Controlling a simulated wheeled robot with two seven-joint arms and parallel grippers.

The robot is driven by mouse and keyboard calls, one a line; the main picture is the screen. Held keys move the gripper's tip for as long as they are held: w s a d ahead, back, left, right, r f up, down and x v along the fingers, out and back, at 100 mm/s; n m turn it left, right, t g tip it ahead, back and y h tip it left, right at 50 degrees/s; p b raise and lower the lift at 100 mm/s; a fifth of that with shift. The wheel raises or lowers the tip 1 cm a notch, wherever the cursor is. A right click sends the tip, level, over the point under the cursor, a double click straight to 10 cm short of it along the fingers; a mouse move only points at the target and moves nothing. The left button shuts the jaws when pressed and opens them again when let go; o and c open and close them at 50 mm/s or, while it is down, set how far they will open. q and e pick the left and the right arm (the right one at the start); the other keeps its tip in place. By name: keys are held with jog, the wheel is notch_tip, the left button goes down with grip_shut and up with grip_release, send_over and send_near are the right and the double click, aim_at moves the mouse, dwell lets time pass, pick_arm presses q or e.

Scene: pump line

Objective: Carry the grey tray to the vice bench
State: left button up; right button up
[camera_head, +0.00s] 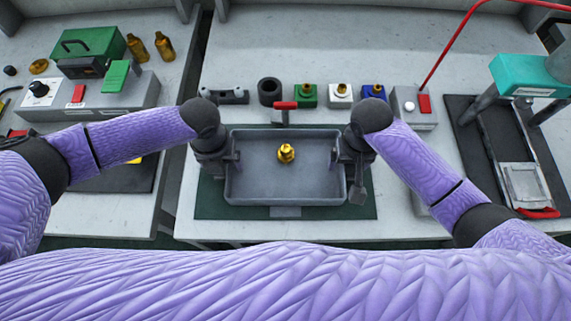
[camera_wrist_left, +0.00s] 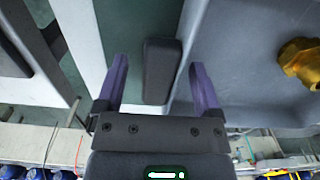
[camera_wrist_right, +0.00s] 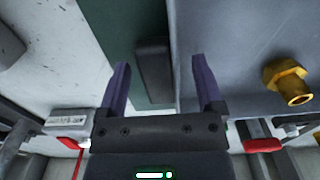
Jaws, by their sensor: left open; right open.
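The grey tray (camera_head: 255,185) lies on a dark green mat on the middle bench. A brass fitting (camera_head: 286,153) sits inside it. My left gripper (camera_head: 228,157) is at the tray's left end; in the left wrist view its open fingers (camera_wrist_left: 157,75) stand either side of a dark handle (camera_wrist_left: 161,70). My right gripper (camera_head: 350,157) is at the right end; in the right wrist view its open fingers (camera_wrist_right: 160,72) stand either side of the other dark handle (camera_wrist_right: 154,70). Neither gripper is shut on a handle. The vice bench cannot be told for certain.
Behind the tray are a red-handled part (camera_head: 284,106), a black ring (camera_head: 270,91) and green, white and blue blocks. A teal-headed press (camera_head: 525,76) stands right. The left bench holds a green box (camera_head: 88,45) and a grey control box (camera_head: 120,98). A gap separates the benches.

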pick_arm(q)
grip_shut()
pick_arm(e)
grip_shut()
